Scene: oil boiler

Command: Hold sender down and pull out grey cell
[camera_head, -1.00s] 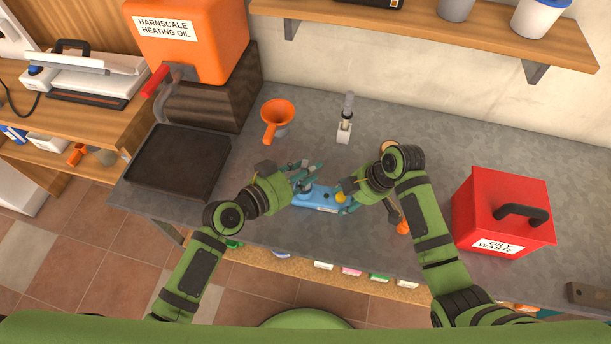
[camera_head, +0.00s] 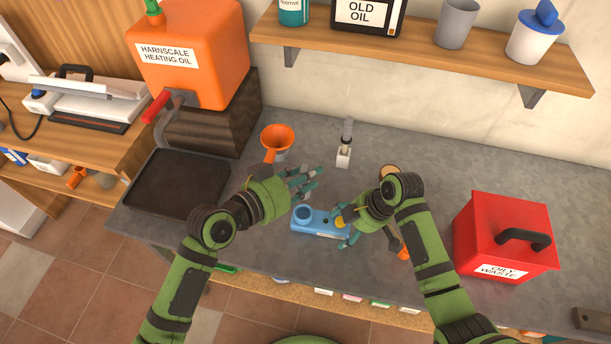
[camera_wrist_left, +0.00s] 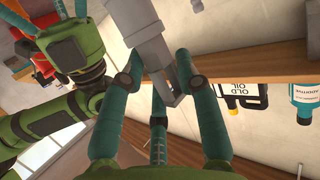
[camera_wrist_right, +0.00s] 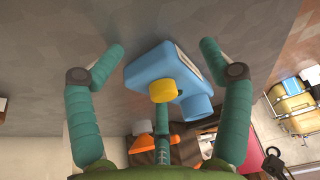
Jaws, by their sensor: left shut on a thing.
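The sender (camera_head: 320,222) is a blue box with a round ring at its left end and a yellow part (camera_wrist_right: 163,91). It lies on the grey bench. My right gripper (camera_head: 345,228) is at the sender's right end, its fingers spread on either side of it with gaps. Its third finger is near the yellow part; I cannot tell whether it touches. My left gripper (camera_head: 308,180) is behind the sender, apart from it. It is shut on the grey cell (camera_wrist_left: 145,35), a grey piece between its fingers in the left wrist view. The cell is not clear in the head view.
A small white holder (camera_head: 343,158) with a grey-topped piece stands behind. An orange funnel (camera_head: 277,140) and a black tray (camera_head: 178,182) are to the left. A red oily waste box (camera_head: 500,240) stands at the right. A wooden shelf (camera_head: 420,50) overhangs the back.

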